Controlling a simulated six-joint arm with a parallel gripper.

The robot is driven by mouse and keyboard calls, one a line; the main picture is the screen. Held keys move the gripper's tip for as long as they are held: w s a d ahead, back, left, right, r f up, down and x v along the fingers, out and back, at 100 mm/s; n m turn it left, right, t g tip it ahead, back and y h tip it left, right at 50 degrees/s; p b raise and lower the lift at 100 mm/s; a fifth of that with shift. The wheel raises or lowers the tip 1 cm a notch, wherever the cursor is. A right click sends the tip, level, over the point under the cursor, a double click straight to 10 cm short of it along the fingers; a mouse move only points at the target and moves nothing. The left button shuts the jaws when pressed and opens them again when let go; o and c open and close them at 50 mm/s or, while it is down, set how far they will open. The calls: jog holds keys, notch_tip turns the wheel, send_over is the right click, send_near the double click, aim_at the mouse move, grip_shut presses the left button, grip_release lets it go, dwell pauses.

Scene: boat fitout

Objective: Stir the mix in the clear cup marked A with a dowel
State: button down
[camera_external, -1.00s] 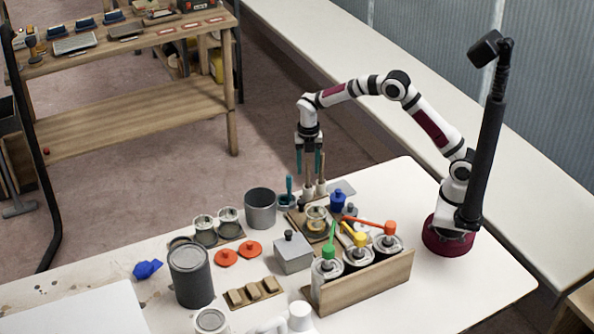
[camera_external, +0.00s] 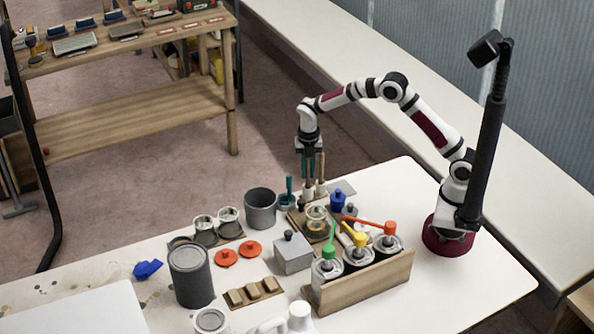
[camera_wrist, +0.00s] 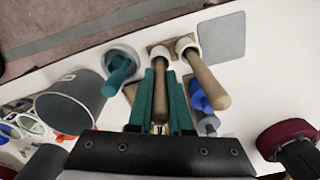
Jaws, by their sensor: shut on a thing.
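My gripper (camera_external: 311,172) points straight down at the back of the white table, its teal fingers shut on a wooden dowel (camera_wrist: 161,93). The dowel stands upright, its lower end in a white holder (camera_wrist: 160,52). A second dowel (camera_wrist: 207,84) stands in a like holder just to the right in the wrist view. A clear cup (camera_external: 316,212) with amber contents sits on a wooden board in front of the dowels. I cannot read a mark on it. Two more clear cups (camera_external: 204,224) (camera_external: 228,215) stand on a board farther left.
A grey bucket (camera_external: 261,208) and a teal-handled tool in a pot (camera_external: 288,196) stand left of the dowels. A blue bottle (camera_external: 337,201) is close on the right. A wooden rack (camera_external: 368,283) of cans with coloured handles stands in front. The space above the table is open.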

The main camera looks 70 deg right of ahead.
jog(key=r, duration=0.9)
jog(key=shift+a+r, duration=0.4)
jog(key=s+a+r, duration=0.2)
jog(key=s+a, duration=0.2)
jog(key=a, duration=0.3)
jog(key=s+a+r, duration=0.1)
jog(key=s+a, duration=0.2)
jog(key=a, duration=0.4)
notch_tip(320, 180, down, 11)
jog(key=shift+s, duration=0.15)
jog(key=shift+f, duration=0.1)
